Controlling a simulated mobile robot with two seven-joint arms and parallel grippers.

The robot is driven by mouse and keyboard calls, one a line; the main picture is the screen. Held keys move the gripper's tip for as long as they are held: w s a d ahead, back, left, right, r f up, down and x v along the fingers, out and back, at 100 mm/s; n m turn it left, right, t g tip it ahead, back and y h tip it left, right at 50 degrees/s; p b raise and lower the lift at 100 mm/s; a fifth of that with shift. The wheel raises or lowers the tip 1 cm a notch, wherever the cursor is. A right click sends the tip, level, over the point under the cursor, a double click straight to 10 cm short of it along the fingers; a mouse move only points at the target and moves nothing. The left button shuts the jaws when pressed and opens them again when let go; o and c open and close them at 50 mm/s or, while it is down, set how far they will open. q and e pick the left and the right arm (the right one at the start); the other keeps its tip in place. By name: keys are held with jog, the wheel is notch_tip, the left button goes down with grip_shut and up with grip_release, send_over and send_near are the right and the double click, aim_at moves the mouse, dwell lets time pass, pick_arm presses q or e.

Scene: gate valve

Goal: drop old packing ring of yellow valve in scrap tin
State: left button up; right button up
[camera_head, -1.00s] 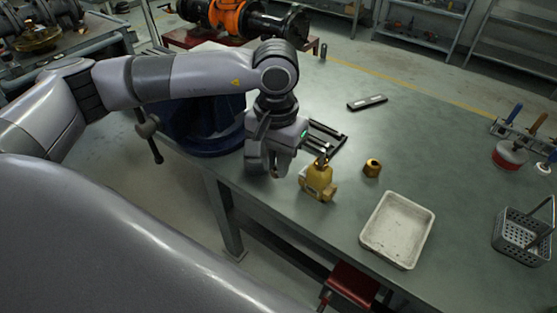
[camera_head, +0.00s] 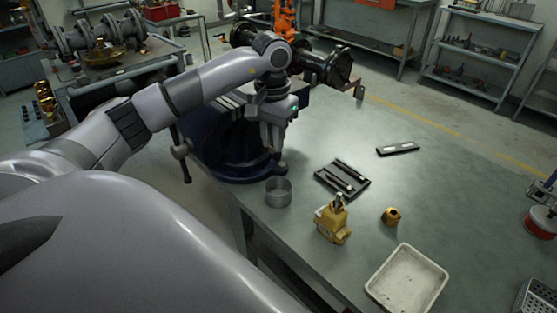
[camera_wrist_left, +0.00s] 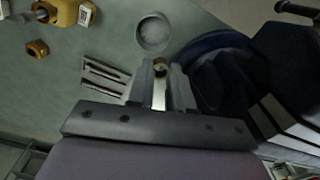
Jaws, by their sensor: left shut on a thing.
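The yellow valve (camera_head: 331,222) stands on the bench near its front edge; it also shows at the upper left of the left wrist view (camera_wrist_left: 62,10). The scrap tin (camera_head: 278,193), a round grey metal cup, stands left of it and shows beyond my fingertips in the left wrist view (camera_wrist_left: 153,33). My left gripper (camera_head: 271,148) is up beside the blue vise, behind the tin in the picture. In the left wrist view my fingers (camera_wrist_left: 161,73) are shut on a small brownish ring, the old packing ring (camera_wrist_left: 160,66), mostly hidden between them. My right gripper is out of view.
A brass nut (camera_head: 391,216) lies right of the valve, and a white tray (camera_head: 441,262) stands in front. A black tool holder (camera_head: 342,179) lies behind the valve. The blue vise (camera_head: 225,150) stands close to my left gripper. The bench's right middle is clear.

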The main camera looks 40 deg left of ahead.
pick_arm(q)
jog(key=f+b, duration=0.1)
jog(key=f, duration=0.1)
jog(key=f+b, duration=0.3)
jog(key=f, duration=0.1)
jog(key=shift+a, duration=0.25)
jog(key=o, duration=0.9)
jog(key=shift+r, duration=0.1)
notch_tip(320, 180, up, 7)
jog(key=shift+r+b, duration=0.1)
jog(key=shift+b, duration=0.35)
